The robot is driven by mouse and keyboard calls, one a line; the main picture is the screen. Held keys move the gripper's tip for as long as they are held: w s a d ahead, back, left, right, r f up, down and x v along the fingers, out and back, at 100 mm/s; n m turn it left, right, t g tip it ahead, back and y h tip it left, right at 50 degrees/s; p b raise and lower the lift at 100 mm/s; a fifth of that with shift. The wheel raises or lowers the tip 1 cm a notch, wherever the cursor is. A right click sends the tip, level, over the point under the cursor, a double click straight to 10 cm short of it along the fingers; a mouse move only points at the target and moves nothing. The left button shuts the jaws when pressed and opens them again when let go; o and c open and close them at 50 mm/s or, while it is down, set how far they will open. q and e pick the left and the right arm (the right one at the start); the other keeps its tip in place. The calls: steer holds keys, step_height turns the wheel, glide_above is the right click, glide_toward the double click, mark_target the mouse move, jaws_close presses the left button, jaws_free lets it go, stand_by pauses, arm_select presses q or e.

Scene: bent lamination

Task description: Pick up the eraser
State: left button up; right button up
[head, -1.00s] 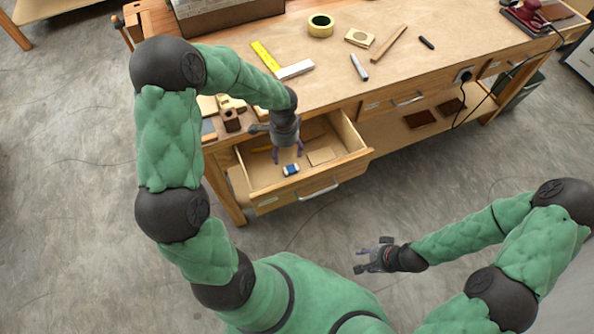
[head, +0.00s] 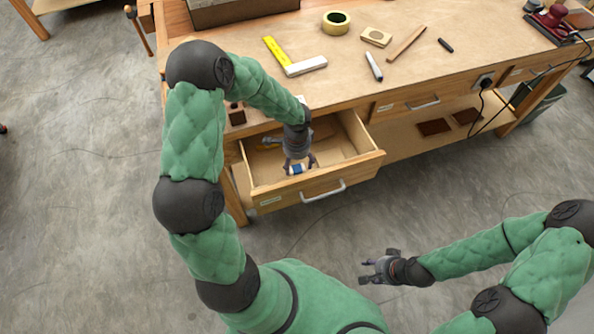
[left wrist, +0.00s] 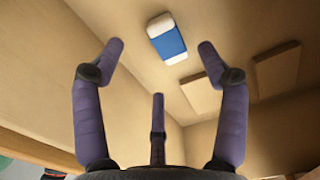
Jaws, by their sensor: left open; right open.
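The eraser (head: 297,169) is a small white block with a blue sleeve. It lies in the open drawer (head: 352,158), near the drawer's front. My left gripper (head: 299,164) is inside the drawer, over the eraser, with its fingers spread. In the left wrist view the eraser (left wrist: 167,39) shows ahead of the fingers of my left gripper (left wrist: 161,50), which are open with nothing between them. My right gripper (head: 368,271) is open and empty, well away from the drawer over the floor.
Two flat tan pieces (left wrist: 276,70) lie in the drawer near the eraser. The drawer walls stand close around my left gripper. On the workbench (head: 350,65) above are a square (head: 290,62), a tape roll (head: 336,22) and a marker (head: 374,66).

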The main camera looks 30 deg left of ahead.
mark_target(298, 170)
arm_select(q)
steer(key=f, duration=0.1)
steer(key=f+b, duration=0.1)
steer(key=f, duration=0.1)
steer(key=f+b, duration=0.1)
steer(key=shift+w+f, duration=0.25)
steer(key=shift+f, duration=0.15)
steer(key=shift+r, duration=0.1)
steer(key=c, duration=1.2)
